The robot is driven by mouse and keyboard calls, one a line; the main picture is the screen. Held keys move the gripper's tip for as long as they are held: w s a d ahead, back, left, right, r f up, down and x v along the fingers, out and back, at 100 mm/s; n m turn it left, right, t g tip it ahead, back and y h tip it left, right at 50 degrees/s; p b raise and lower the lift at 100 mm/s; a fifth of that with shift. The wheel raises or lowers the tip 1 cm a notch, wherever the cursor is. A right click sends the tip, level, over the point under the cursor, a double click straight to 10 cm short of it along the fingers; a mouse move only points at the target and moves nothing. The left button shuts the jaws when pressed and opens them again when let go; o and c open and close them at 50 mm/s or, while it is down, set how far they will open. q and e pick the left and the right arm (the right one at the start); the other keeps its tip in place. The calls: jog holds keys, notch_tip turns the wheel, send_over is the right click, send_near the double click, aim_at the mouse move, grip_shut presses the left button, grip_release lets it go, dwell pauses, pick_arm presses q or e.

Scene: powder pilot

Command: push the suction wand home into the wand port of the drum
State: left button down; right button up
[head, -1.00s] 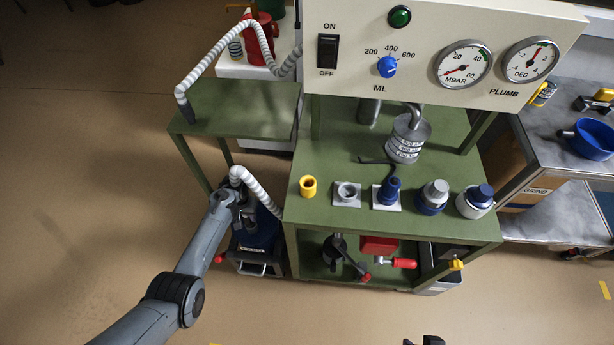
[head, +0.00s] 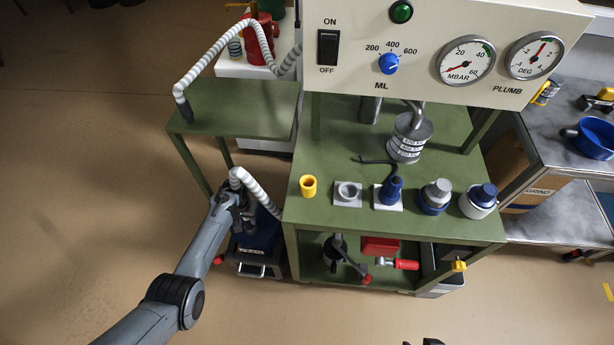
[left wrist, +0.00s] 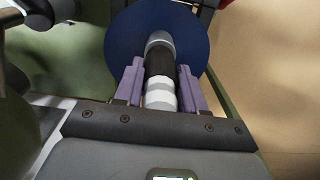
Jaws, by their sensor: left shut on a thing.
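My left gripper (head: 240,207) is at the left side of the green bench, above the blue drum (head: 262,241) on the floor. In the left wrist view its two purple fingers (left wrist: 158,84) are shut on the suction wand (left wrist: 159,64), a black tube with grey and white bands. The wand lines up with a grey collar on the drum's round blue top (left wrist: 126,38). I cannot tell how deep it sits in the port. A ribbed white hose (head: 262,193) runs from near the gripper toward the bench. A small dark part at the bottom edge may be my right gripper (head: 432,342).
The green bench (head: 330,222) stands right of the drum, with a yellow cup (head: 308,186) and several fittings along its front. A side shelf (head: 240,108) stands behind the gripper. The floor at left is clear.

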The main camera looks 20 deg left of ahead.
pick_arm(q)
jog(key=shift+f, duration=0.25)
jog(key=c, duration=0.6)
grip_release()
jog(key=shift+r, duration=0.1)
jog(key=shift+c, duration=0.2)
jog(key=shift+c, duration=1)
notch_tip(320, 180, up, 8)
jog(key=p, duration=0.8)
jog(key=shift+f, duration=0.2)
